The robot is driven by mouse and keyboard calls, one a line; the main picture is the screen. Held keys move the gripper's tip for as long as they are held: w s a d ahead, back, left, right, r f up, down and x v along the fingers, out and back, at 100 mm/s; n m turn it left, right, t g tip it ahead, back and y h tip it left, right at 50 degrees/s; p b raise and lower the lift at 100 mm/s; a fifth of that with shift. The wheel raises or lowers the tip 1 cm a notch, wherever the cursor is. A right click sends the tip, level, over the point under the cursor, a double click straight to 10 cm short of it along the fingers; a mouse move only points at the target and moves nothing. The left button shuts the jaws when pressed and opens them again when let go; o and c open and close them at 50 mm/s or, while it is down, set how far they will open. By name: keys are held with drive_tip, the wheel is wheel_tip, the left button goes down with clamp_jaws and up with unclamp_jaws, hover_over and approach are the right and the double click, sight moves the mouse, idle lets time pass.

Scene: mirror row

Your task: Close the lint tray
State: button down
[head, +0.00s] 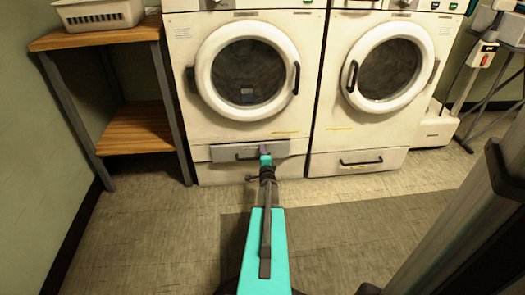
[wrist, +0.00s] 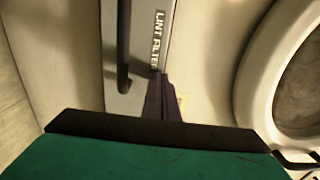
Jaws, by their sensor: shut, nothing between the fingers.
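The lint tray (head: 222,153) is a grey drawer front with a dark bar handle, low on the left machine. It appears to stand out from the machine's face, so it looks partly open. In the wrist view its front (wrist: 143,70) is turned on its side, with a "LINT FILTER" label and the dark handle (wrist: 123,50). My gripper (head: 265,150) is shut and empty at the tray's front, right of the handle. In the wrist view my fingertips (wrist: 158,76) lie over the front at the label's end. I cannot tell whether they touch it.
The left machine's round door (head: 248,75) is shut above the tray. A second machine (head: 385,75) stands to the right, with its lower drawer (head: 358,163) flush. A wooden shelf (head: 135,128) stands at left. The floor (head: 150,235) in front is clear.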

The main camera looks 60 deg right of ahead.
drive_tip(key=p+v, duration=0.3)
drive_tip(key=v, duration=1)
drive_tip(key=shift+s+a, duration=0.25)
drive_tip(key=shift+a, duration=0.1)
